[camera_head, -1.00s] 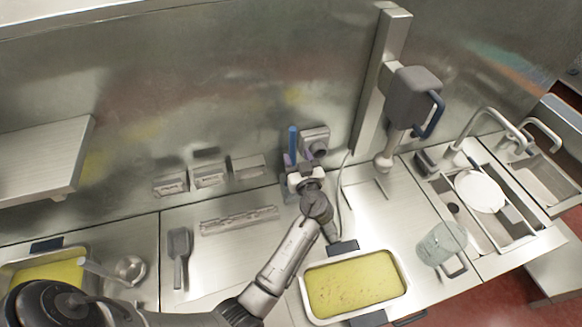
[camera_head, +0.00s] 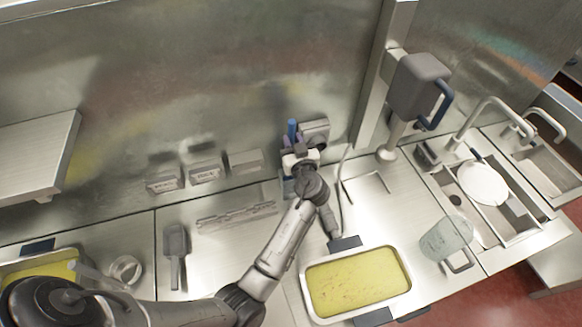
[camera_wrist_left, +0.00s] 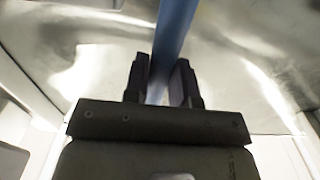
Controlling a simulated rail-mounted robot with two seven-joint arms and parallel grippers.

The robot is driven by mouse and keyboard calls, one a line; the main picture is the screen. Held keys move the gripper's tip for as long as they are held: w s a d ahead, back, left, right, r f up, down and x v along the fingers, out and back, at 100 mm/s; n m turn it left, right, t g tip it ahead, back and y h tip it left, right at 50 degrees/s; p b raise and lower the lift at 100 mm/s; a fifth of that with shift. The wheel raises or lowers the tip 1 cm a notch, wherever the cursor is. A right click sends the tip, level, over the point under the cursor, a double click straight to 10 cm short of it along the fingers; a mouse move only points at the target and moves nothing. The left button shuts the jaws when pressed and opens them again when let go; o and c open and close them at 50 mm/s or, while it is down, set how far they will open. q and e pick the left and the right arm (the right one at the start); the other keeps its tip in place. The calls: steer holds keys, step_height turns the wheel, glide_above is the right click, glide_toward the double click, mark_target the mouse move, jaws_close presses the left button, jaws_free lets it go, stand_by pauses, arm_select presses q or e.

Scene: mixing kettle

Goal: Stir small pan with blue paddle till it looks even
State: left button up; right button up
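The blue paddle's handle (camera_head: 292,128) stands upright near the back wall, and its lower end is hidden. My left gripper (camera_head: 295,145) is at the handle, with one finger on each side. In the left wrist view the blue handle (camera_wrist_left: 174,30) runs down between the two dark fingers (camera_wrist_left: 160,84). They lie close beside it; whether they press on it is unclear. A rectangular pan (camera_head: 405,265) of speckled yellow mix stands front centre. Another pan with yellow mix (camera_head: 60,271) is at the left, partly hidden by my arm. My right gripper is out of view.
A grey scoop (camera_head: 175,245) lies on the left counter near a round metal vessel (camera_head: 125,270). Small labelled containers (camera_head: 206,170) line the back. A clear jug (camera_head: 445,238) stands right of the front pan, near sinks. A mixer (camera_head: 420,85) hangs by the wall post.

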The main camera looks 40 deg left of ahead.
mark_target(293, 123)
arm_select(q)
jaws_close()
steer(key=shift+r+p, duration=1)
steer(key=shift+r, duration=1.05)
steer(key=shift+r+p, duration=0.9)
steer(key=shift+r, duration=1.1)
